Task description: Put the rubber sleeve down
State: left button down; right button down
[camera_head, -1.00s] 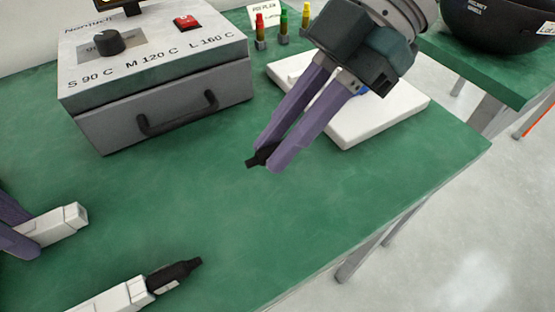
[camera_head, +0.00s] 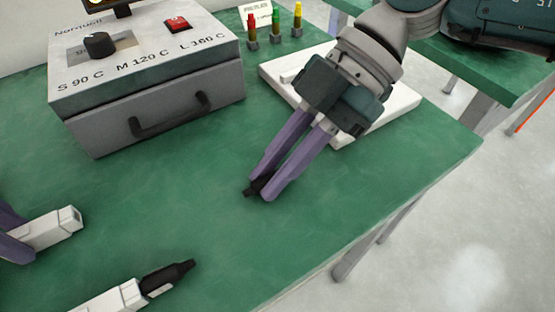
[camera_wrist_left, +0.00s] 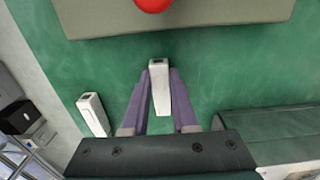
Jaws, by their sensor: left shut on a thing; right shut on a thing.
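A small black rubber sleeve (camera_head: 251,190) is between the purple fingertips of my right gripper (camera_head: 261,192), which is shut on it low over the green table. Whether the sleeve touches the table I cannot tell. My left gripper (camera_head: 12,236), at the left edge, is shut on a white connector (camera_head: 52,230). In the left wrist view its fingers (camera_wrist_left: 161,80) flank this connector (camera_wrist_left: 160,88). A second white connector (camera_head: 115,298) lies at the bottom of the head view, with a black sleeve-like piece (camera_head: 168,278) on its end.
A grey heater box (camera_head: 185,115) with a handled drawer stands at the back left. A white board (camera_head: 395,105) lies behind my right gripper, near several coloured plugs (camera_head: 275,32). The green table (camera_head: 330,220) is clear around the right fingertips; its edge runs along the right.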

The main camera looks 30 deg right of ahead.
jog(key=shift+d+f, duration=0.2)
jog(key=shift+f, duration=0.15)
pick_arm(q)
jog(key=shift+f, duration=0.1)
pick_arm(e)
jog(key=c, duration=0.9)
grip_release()
jog(key=shift+s+f, duration=0.1)
jog(key=shift+o, duration=0.3)
jog(key=shift+r, duration=0.25)
pick_arm(q)
jog(key=shift+a, duration=0.1)
pick_arm(e)
jog(key=a+v, duration=0.1)
jog(key=v, duration=1.1)
jog(key=shift+d+r, duration=0.25)
jog(key=shift+r, duration=0.35)
pick_arm(q)
jog(key=c, duration=0.6)
grip_release()
